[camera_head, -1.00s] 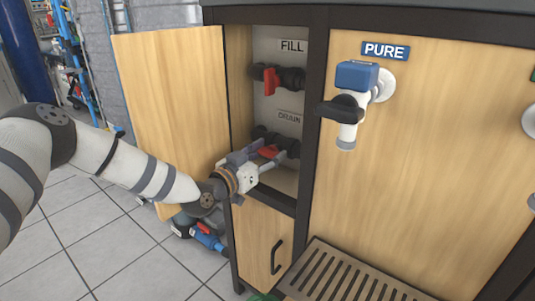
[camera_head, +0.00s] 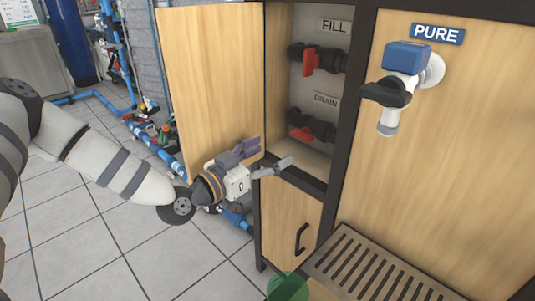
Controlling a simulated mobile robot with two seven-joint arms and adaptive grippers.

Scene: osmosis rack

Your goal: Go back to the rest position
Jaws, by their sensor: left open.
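My left gripper (camera_head: 268,158) is open and empty. It is in front of the open cabinet compartment, below and to the left of the drain valve (camera_head: 310,126), and apart from it. The drain valve has a black body and a red handle, under a "DRAIN" label. The fill valve (camera_head: 316,60), also with a red handle, is above it under a "FILL" label. My left arm (camera_head: 110,165) reaches in from the left. My right gripper does not show.
The wooden cabinet door (camera_head: 212,85) stands open behind my gripper. A blue-topped "PURE" tap (camera_head: 402,75) is on the right panel, above a slatted drip grate (camera_head: 375,265). Blue pipes and fittings (camera_head: 155,140) lie behind. Tiled floor (camera_head: 110,245) at lower left is clear.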

